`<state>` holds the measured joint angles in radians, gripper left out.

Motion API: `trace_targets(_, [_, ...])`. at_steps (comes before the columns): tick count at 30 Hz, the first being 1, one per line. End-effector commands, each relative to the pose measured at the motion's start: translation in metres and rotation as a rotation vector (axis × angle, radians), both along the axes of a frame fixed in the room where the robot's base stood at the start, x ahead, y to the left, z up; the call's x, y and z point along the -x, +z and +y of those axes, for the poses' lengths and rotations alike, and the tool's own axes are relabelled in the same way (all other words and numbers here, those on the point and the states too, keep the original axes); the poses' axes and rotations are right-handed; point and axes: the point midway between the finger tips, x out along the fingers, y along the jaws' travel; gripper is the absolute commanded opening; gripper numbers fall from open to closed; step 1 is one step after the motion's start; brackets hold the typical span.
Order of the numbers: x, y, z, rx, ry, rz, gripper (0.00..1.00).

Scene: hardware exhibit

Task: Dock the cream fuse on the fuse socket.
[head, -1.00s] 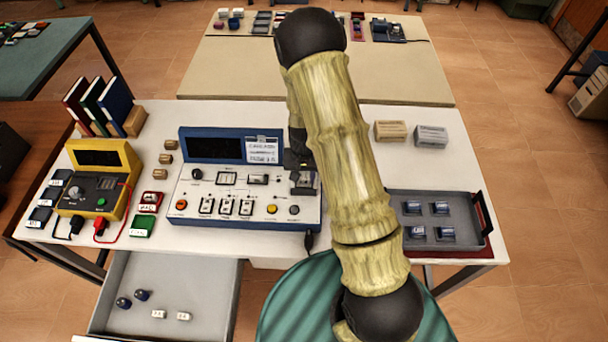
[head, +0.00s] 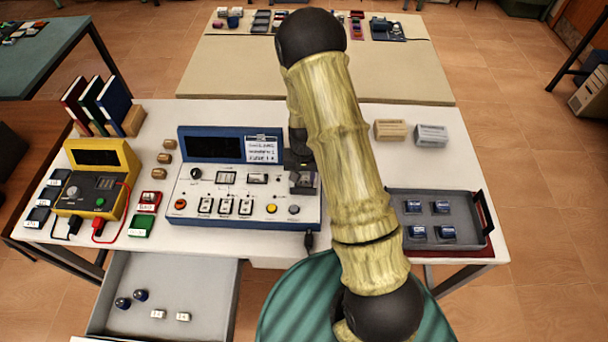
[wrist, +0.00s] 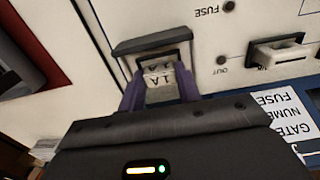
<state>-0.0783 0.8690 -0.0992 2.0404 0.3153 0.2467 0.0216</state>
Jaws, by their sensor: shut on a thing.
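In the wrist view, my gripper (wrist: 160,75) has its two purple fingers shut on the sides of a cream fuse (wrist: 162,86) marked 1A. The fuse is at the opening of the fuse socket (wrist: 152,42), a dark-framed recess with a raised dark lip on the white panel. How deep the fuse sits is hidden, so I cannot tell whether it is seated. In the head view, my arm covers most of the gripper and the fuse, at the right end of the blue-and-white instrument (head: 245,205).
An open drawer (head: 215,290) holds two dark blue pieces and two cream fuses (head: 158,314). A grey tray (head: 465,215) with several blue blocks lies right of my arm. A yellow meter (head: 95,180) stands left. A paper label (wrist: 283,112) is near the gripper.

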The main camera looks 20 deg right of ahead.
Motion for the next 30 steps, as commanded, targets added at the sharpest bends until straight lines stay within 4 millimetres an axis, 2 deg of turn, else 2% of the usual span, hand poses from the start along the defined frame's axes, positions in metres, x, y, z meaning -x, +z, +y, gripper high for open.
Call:
trace_targets(3, [0.0,-0.003,0.001,0.0,0.002,0.0,0.12])
trace_targets(4, [0.0,-0.002,0.001,0.0,0.002,0.0,0.39])
trace_targets(5, [0.0,-0.002,0.001,0.0,0.002,0.0,0.42])
trace_targets(14, [0.0,0.0,-0.002,0.0,-0.005,0.0,0.42])
trace_targets(30, [0.0,0.034,0.0,0.0,-0.001,0.0,0.42])
